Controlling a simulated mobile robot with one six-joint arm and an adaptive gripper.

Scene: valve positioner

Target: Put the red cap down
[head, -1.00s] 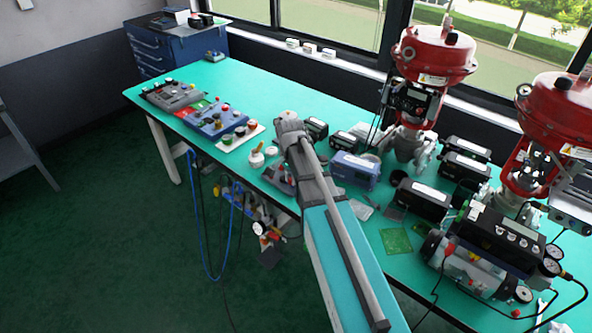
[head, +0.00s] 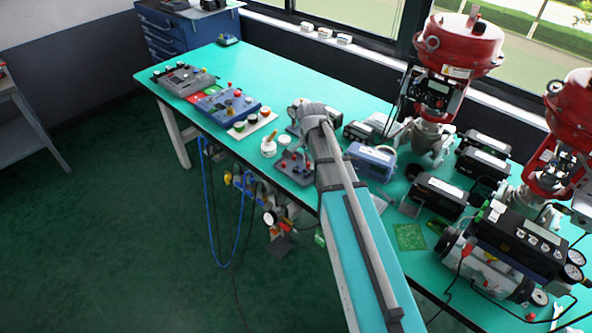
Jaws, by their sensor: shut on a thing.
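My gripper (head: 308,118) is at the far end of my arm, over the green bench to the right of a small white tray (head: 241,136). My wrist hides most of it and its fingertips do not show. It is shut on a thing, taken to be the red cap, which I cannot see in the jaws. The white tray lies flat near the bench's front edge and carries round pieces in a row. A grey device with red parts (head: 293,167) stands on the bench just below my wrist in the picture.
A white jar with a brown handle (head: 269,149) stands beside the tray. A blue control box (head: 226,103) lies left of it, and a blue-grey box (head: 371,161) is right of my wrist. Red valve actuators (head: 463,45) stand at the back right.

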